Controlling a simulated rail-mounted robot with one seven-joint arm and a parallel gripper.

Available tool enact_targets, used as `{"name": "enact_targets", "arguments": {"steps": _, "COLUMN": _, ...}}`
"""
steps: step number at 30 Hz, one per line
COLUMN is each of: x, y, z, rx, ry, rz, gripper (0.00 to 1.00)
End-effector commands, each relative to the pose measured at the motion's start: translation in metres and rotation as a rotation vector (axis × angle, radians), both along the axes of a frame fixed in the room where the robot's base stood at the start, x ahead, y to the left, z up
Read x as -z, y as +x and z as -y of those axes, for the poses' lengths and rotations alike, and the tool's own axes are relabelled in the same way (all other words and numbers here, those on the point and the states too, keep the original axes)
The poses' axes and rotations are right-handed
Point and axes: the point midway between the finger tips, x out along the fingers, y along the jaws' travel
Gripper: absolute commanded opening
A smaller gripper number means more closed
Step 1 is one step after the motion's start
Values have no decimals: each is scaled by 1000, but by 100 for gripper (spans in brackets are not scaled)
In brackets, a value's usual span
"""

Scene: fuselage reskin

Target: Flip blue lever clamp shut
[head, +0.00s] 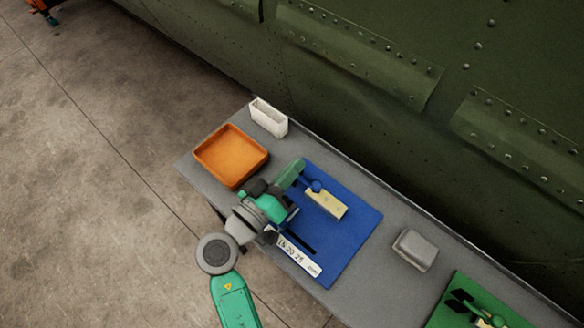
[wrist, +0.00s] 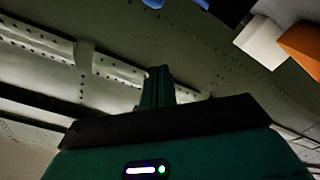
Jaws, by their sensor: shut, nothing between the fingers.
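The blue lever clamp (head: 316,186) shows in the head view as a small blue part with a round knob. It sits at the left end of a beige block (head: 328,204) on the blue mat (head: 352,240). Whether its lever is up or down is too small to tell. My gripper (head: 299,166) is just left of the clamp, low over the mat; contact cannot be made out. In the wrist view my gripper (wrist: 157,86) has its fingers together with nothing between them. Blue parts (wrist: 154,3) are cut off at that view's top edge.
An orange tray (head: 204,158) and a white bin (head: 268,127) stand at the table's far left end. A grey block (head: 415,249) lies right of the mat, near a green mat (head: 462,292) with dark tools. The riveted green fuselage (head: 400,140) runs along the table's back edge.

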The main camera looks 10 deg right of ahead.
Motion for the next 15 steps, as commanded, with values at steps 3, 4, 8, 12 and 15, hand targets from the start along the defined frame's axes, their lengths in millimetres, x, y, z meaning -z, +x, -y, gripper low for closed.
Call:
{"name": "enact_targets", "arguments": {"steps": 3, "x": -35, "y": -6, "z": -4, "rx": 2, "ry": 2, "rz": 3, "gripper": 0}}
{"name": "enact_targets", "arguments": {"steps": 4, "x": -37, "y": -9, "z": -7, "rx": 1, "ry": 2, "rz": 1, "gripper": 0}}
{"name": "enact_targets", "arguments": {"steps": 8, "x": -27, "y": -32, "z": -33, "rx": -2, "ry": 0, "rz": 0, "gripper": 0}}
{"name": "enact_targets", "arguments": {"steps": 12, "x": -25, "y": -52, "z": -56, "rx": -2, "ry": 1, "rz": 0, "gripper": 0}}
{"name": "enact_targets", "arguments": {"steps": 15, "x": -24, "y": -63, "z": -67, "rx": 0, "ry": 1, "rz": 1, "gripper": 0}}
